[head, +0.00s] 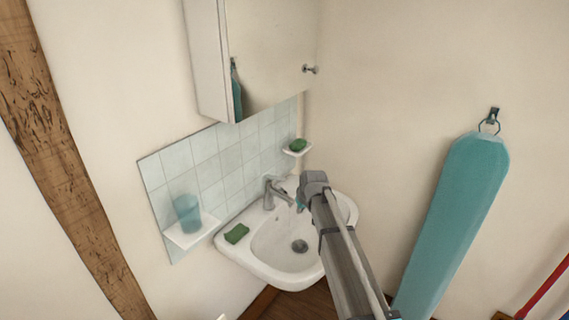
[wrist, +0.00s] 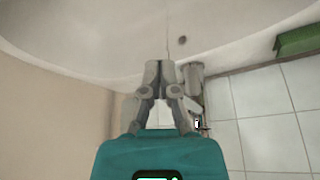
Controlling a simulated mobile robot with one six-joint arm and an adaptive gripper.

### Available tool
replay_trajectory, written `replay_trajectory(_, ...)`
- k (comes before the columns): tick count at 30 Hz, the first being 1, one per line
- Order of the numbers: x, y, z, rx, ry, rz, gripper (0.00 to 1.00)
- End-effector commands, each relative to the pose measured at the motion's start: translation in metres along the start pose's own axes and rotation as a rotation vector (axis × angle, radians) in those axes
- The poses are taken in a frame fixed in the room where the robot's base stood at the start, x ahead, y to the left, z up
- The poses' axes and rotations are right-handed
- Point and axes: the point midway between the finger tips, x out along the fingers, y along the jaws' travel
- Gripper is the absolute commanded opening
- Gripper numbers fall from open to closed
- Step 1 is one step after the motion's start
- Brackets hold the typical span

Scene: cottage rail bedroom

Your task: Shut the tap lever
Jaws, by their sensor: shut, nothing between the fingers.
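The grey metal tap (head: 277,191) stands at the back rim of the white washbasin (head: 262,262), with its lever on top. My gripper (head: 300,206) is just right of the tap in the head view, mostly hidden by my wrist. In the wrist view my gripper (wrist: 161,66) has its fingers together and empty. The tap (wrist: 194,80) shows right beside the fingers there, partly covered by them. I cannot tell whether they touch it. The exact lever angle is hard to make out.
A green sponge or soap (head: 237,234) lies on the basin's left rim. A blue cup (head: 187,212) stands on a small left shelf. A green soap (head: 299,145) sits in a wall dish. A mirror cabinet (head: 205,60) hangs above; a teal ironing board (head: 455,215) hangs at right.

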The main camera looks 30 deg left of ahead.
Motion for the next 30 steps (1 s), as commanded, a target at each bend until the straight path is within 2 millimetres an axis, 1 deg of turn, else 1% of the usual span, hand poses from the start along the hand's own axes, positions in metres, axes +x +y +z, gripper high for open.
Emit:
replay_trajectory(1,-0.016,0.001,-0.010,-0.018,0.002,-0.010,0.00)
replay_trajectory(30,-0.165,0.000,-0.117,-0.407,0.128,-0.218,0.00)
